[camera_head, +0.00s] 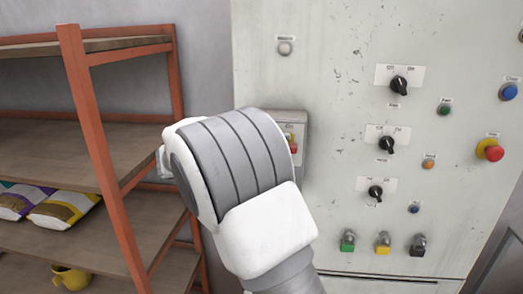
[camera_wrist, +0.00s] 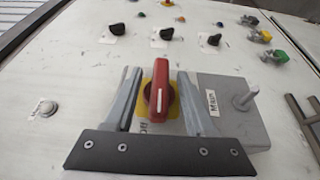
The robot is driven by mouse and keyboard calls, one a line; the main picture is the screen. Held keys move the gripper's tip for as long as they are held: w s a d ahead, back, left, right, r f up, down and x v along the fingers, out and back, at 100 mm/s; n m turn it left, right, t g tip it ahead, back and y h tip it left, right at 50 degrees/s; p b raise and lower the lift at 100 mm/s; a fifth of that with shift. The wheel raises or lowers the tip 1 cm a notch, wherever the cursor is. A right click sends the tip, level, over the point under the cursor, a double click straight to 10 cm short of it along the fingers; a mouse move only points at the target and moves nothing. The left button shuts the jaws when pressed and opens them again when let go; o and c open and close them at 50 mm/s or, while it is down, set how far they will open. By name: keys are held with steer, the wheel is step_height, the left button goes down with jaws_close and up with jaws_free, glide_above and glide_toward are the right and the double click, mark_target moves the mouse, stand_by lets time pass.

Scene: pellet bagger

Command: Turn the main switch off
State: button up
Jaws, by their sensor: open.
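The main switch has a red handle (camera_wrist: 161,88) on a yellow plate, mounted on a grey box (camera_wrist: 228,92) labelled "Main" in the wrist view. The handle points along the length of my fingers, and an "Off" mark shows near its lower end. My gripper (camera_wrist: 158,76) is open, with one finger on each side of the handle and a visible gap on both sides. In the head view the box (camera_head: 291,118) and part of the red handle (camera_head: 292,146) show behind my arm. My fingers are hidden there.
The grey panel (camera_head: 340,90) carries black rotary knobs (camera_head: 387,144), small push buttons and a red emergency stop (camera_head: 494,151). A shelf rack (camera_head: 98,140) with bags (camera_head: 62,209) and a yellow container (camera_head: 70,277) stands at left, close to my arm.

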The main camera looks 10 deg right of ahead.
steer(key=s+a+b, duration=0.1)
steer(key=a, duration=1.6)
steer(key=shift+s, duration=0.2)
steer(key=shift+f, duration=0.1)
steer(key=s+d+f+y, duration=0.1)
steer(key=s+d+y, duration=0.15)
steer(key=d, duration=0.35)
steer(key=s+d+f+n+g+y, duration=0.1)
steer(key=s+d+y, duration=0.1)
steer(key=d+y, duration=0.35)
steer(key=s+d+f+y, duration=0.1)
steer(key=s+d, duration=0.2)
steer(key=d, duration=0.4)
steer(key=s+f+m+t+y, duration=0.1)
steer(key=s+f+t+y, duration=0.1)
steer(key=s, duration=0.7)
steer(key=s+a+f+m+t+y, duration=0.1)
steer(key=s+f+t+y, duration=0.2)
steer(key=s+y, duration=0.4)
steer(key=shift+s+f, duration=0.9)
steer(key=shift+s, duration=0.2)
